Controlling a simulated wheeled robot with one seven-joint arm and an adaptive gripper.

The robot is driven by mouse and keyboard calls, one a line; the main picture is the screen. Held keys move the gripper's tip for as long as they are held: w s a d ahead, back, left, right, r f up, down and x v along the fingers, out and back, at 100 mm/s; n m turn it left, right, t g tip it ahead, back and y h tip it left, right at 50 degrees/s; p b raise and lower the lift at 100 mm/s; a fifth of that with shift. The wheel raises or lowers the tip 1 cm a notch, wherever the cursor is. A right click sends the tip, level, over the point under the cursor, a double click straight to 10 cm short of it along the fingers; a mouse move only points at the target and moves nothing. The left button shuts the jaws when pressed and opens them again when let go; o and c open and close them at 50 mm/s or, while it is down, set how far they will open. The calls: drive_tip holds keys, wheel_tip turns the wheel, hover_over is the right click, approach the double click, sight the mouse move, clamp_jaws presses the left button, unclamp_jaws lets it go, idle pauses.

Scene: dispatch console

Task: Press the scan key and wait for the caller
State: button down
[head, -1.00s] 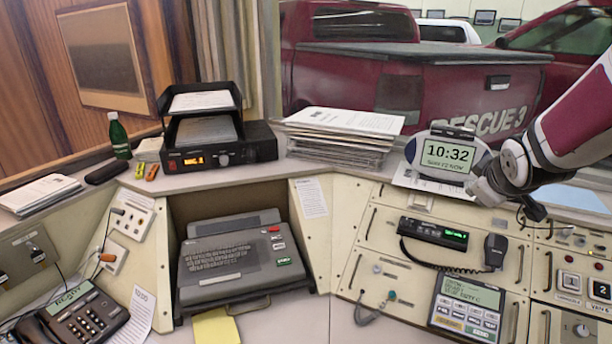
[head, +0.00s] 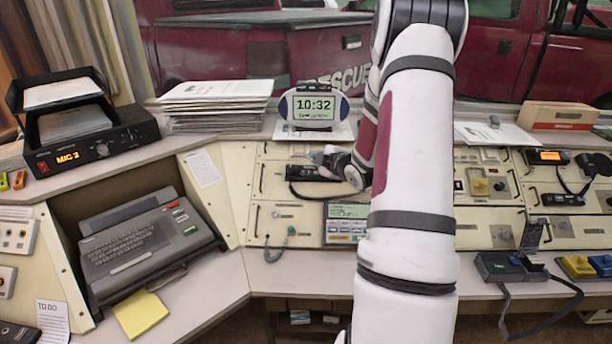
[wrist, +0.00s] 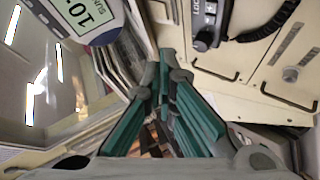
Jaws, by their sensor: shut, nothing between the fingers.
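No key marked scan can be read in either view. My gripper (head: 328,157) is shut and empty, in front of the console panel just below the clock. My forearm comes down the middle of the head view and hides part of the panel. A black radio (head: 308,173) is set in the panel just below my gripper, and its right part is hidden. In the wrist view the green-lined fingers (wrist: 166,58) meet at their tips, beside the radio (wrist: 208,28) with its knob. A keypad unit with a lit screen (head: 345,213) sits lower, partly behind my forearm.
The clock (head: 314,108) reading 10:32 stands on the ledge above my gripper. A paper stack (head: 215,104) and a MIC 2 unit (head: 95,150) are to the left. A grey keyboard machine (head: 140,245) sits in the recess. Another radio (head: 548,157) is at right.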

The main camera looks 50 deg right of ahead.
sight(316, 173)
idle(0.3)
drive_tip(key=shift+w+d+f+b, duration=0.55)
drive_tip(key=shift+f+b, duration=0.3)
drive_tip(key=shift+f, duration=0.4)
drive_tip(key=shift+w+d+f+b, duration=0.5)
drive_tip(key=shift+d+f+b, duration=0.25)
drive_tip(key=shift+f, duration=0.45)
drive_tip(key=shift+w+d+f+b, duration=0.55)
drive_tip(key=shift+f+b, duration=0.35)
drive_tip(key=shift+f, duration=0.35)
drive_tip(key=shift+w+d+f, duration=0.1)
drive_tip(key=shift+d+f, duration=0.05)
drive_tip(key=shift+f, duration=0.2)
drive_tip(key=shift+w+d+f+b, duration=0.15)
drive_tip(key=shift+f+b, duration=0.1)
drive_tip(key=shift+b, duration=0.25)
drive_tip(key=shift+s+a+r+p, duration=0.15)
drive_tip(key=shift+s+r+p, duration=0.1)
drive_tip(key=shift+r, duration=0.1)
drive_tip(key=shift+s+a+r+p, duration=0.1)
drive_tip(key=shift+a+r+p, duration=0.1)
drive_tip(key=shift+r, duration=0.1)
